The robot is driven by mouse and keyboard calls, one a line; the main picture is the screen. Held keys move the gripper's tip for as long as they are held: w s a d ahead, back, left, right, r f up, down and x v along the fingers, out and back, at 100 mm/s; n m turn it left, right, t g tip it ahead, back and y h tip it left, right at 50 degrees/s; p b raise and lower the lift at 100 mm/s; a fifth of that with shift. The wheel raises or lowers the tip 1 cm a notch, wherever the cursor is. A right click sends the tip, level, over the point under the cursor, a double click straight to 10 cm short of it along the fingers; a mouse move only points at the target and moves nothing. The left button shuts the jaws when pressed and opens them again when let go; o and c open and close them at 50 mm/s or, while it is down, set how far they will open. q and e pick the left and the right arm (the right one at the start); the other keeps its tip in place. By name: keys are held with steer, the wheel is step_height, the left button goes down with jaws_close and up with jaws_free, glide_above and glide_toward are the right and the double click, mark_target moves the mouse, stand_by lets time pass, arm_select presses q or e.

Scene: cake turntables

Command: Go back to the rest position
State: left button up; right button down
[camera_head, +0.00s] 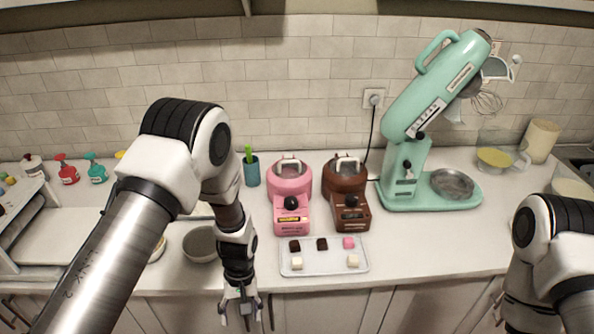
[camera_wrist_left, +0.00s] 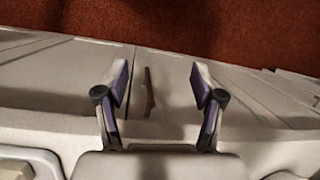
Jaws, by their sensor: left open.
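My left gripper (camera_head: 241,312) hangs down at the front edge of the counter, left of centre in the head view. It is empty. The left wrist view shows its two fingers (camera_wrist_left: 158,78) spread well apart, with cabinet fronts and a red-brown floor beyond them. A dark, thin cabinet handle (camera_wrist_left: 149,92) shows between the fingers, with nothing gripped. My right arm comes in at the lower right of the head view. Its gripper is out of the picture.
A tray (camera_head: 325,271) with several small cubes lies right of my left gripper. A grey bowl (camera_head: 200,244) sits behind my left wrist. Pink (camera_head: 291,186) and brown (camera_head: 346,184) machines and a mint mixer (camera_head: 432,95) stand behind. Counter space right of the tray is clear.

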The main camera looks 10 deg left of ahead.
arm_select(q)
steer(key=s+a+f+m+t+b, duration=0.1)
steer(key=s+f+m+b, duration=0.1)
steer(key=s+f, duration=0.4)
steer(key=s+a+f+m+t+b, duration=0.1)
steer(key=s+f+b, duration=0.3)
steer(key=s, duration=0.8)
steer(key=shift+s+a+f+m+t, duration=0.25)
steer(key=shift+s+f+m+t, duration=0.25)
steer(key=shift+f+m, duration=0.4)
